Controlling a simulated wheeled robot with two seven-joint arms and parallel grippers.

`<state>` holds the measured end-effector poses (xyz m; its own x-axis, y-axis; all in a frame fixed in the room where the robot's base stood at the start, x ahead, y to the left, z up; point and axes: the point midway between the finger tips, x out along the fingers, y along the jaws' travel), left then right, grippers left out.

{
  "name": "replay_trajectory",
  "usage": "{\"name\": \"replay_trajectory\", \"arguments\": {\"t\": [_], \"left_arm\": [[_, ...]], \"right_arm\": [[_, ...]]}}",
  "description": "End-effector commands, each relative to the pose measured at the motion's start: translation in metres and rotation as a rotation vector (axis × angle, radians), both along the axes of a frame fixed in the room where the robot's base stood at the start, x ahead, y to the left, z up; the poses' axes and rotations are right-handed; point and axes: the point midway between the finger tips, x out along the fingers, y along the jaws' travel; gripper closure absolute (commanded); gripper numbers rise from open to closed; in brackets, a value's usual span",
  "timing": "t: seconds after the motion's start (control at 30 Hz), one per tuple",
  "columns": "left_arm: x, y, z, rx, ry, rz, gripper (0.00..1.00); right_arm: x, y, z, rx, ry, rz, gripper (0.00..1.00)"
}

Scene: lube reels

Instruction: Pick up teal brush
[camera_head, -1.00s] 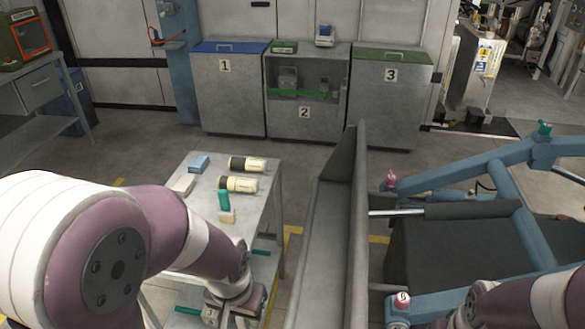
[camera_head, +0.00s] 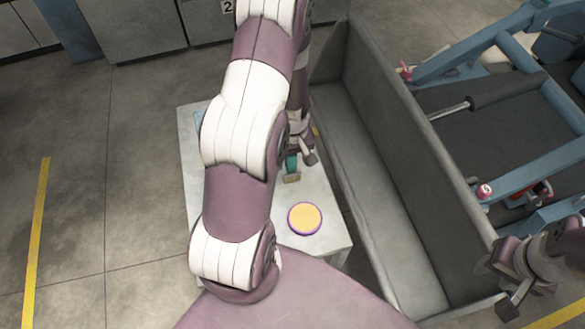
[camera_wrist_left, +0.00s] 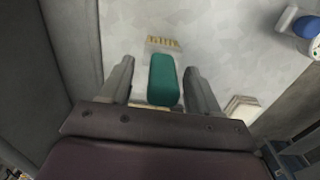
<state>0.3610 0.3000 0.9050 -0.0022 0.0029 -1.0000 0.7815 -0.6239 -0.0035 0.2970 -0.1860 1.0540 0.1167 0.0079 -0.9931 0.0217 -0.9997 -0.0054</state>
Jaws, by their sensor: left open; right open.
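The teal brush (camera_head: 292,163) lies on the grey table, partly hidden by my left arm in the head view. In the left wrist view its teal handle (camera_wrist_left: 162,80) sits between the two fingers, with a gap on each side, and its pale bristles (camera_wrist_left: 163,43) point away from the palm. My left gripper (camera_wrist_left: 159,84) is open around the handle; it is mostly hidden in the head view. My right gripper (camera_head: 513,297) is open and empty at the lower right, beside the grey trough.
On the table (camera_head: 325,238) lies a round yellow disc with a purple rim (camera_head: 304,219). The long grey trough (camera_head: 385,215) stands right of the table. A pale block (camera_wrist_left: 241,108) and a blue-and-white item (camera_wrist_left: 305,26) show in the wrist view. Open floor lies left.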

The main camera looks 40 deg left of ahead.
Motion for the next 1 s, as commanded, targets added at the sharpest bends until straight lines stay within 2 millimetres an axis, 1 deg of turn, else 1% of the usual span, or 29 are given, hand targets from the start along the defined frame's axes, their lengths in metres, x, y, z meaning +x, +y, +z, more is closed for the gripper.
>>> {"name": "replay_trajectory", "arguments": {"t": [0.03, 0.1, 0.27, 0.3, 0.37, 0.4, 0.43, 0.47, 0.7, 0.8, 0.87, 0.93, 1.0], "left_arm": [[-0.001, 0.000, -0.005, -0.001, 0.002, 0.000, 0.38], [0.000, 0.000, -0.009, 0.000, 0.000, 0.000, 0.38], [0.000, 0.000, -0.009, 0.000, -0.001, 0.000, 0.38], [0.000, 0.000, -0.009, 0.000, -0.001, -0.001, 0.45], [0.000, 0.000, -0.009, 0.000, -0.001, -0.001, 0.64], [0.000, 0.000, -0.009, 0.000, -0.001, -0.001, 0.77], [0.000, 0.000, -0.009, 0.000, -0.001, -0.001, 0.87], [0.000, 0.000, -0.009, 0.001, -0.001, -0.001, 0.94], [0.000, 0.000, -0.009, 0.000, -0.001, -0.001, 0.94], [0.000, 0.000, -0.005, 0.001, -0.002, -0.001, 0.94], [0.001, 0.000, -0.001, 0.001, -0.003, -0.001, 0.94], [0.001, 0.000, 0.008, 0.002, -0.004, -0.001, 0.94], [0.001, 0.000, 0.021, 0.003, -0.006, -0.001, 0.94]], "right_arm": [[0.000, 0.000, 0.001, 0.000, 0.000, 0.000, 0.57], [0.000, 0.000, 0.001, 0.000, 0.000, 0.000, 0.57], [0.000, 0.000, 0.000, 0.000, 0.000, 0.000, 0.57], [0.000, 0.000, 0.000, 0.000, 0.001, 0.000, 0.57], [0.000, 0.000, 0.000, 0.000, 0.001, 0.000, 0.57], [0.000, 0.000, 0.000, 0.000, 0.001, 0.000, 0.57], [0.000, 0.000, 0.000, 0.000, 0.001, 0.000, 0.57], [0.000, 0.000, 0.000, 0.000, 0.001, 0.000, 0.57], [0.000, 0.000, 0.000, 0.000, 0.001, 0.000, 0.57], [0.000, 0.000, 0.000, 0.000, 0.001, 0.000, 0.57], [0.000, 0.000, -0.001, 0.000, 0.000, 0.000, 0.57], [0.000, 0.000, -0.003, 0.000, 0.000, 0.000, 0.57], [0.000, 0.000, -0.004, 0.000, 0.000, 0.000, 0.57]]}}
